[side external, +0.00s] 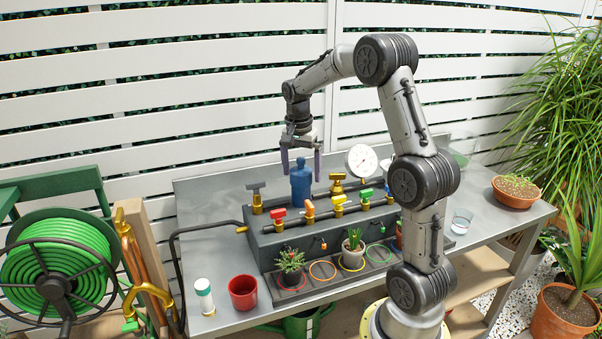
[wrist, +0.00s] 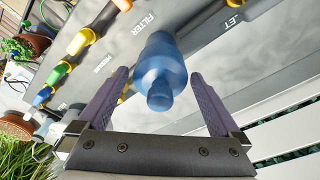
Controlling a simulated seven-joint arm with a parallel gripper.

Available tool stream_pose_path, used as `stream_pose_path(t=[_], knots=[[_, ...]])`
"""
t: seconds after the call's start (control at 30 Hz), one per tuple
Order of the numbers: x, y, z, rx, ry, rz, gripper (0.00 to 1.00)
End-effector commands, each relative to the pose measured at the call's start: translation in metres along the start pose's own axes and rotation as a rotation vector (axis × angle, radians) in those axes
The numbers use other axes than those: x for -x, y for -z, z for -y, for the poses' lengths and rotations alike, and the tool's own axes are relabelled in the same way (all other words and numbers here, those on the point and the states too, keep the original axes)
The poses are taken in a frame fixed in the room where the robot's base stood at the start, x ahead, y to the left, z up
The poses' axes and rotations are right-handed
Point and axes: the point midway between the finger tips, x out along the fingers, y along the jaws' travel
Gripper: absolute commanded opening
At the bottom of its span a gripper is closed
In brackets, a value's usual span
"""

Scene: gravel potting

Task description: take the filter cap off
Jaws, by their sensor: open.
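The blue filter cap (side external: 301,183) stands upright on the grey manifold box (side external: 262,240), towards its back. In the wrist view the cap (wrist: 161,75) shows as a blue body with a narrower knob, beside the printed word FILTER. My gripper (side external: 301,160) is above the cap, pointing down, with its purple fingers apart. In the wrist view my gripper (wrist: 160,88) has one finger on each side of the cap, with gaps to both. Nothing is held. The seat under the cap is hidden.
Valves with red, orange, yellow and green handles (side external: 338,199) line the front of the box. A brass valve (side external: 337,184) and a white gauge (side external: 362,161) stand right of the cap. Potted plants (side external: 290,262), a red pot (side external: 243,292) and a white-green bottle (side external: 204,295) are in front.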

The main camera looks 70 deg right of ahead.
Motion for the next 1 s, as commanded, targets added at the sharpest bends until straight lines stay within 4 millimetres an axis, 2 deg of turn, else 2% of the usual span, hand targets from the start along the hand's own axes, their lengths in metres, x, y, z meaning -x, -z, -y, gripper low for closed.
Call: stream_pose_path(t=[0.1, 0.13, 0.57, 0.83, 1.0], knots=[[0.000, 0.000, 0.000, 0.000, 0.000, 0.000, 1.00], [0.000, 0.000, 0.000, 0.000, 0.000, 0.000, 0.96], [0.000, 0.000, 0.000, 0.000, 0.000, 0.000, 0.20], [0.002, 0.000, 0.000, 0.000, 0.001, 0.000, 0.20], [0.011, 0.001, 0.001, 0.000, 0.002, -0.001, 0.20]])
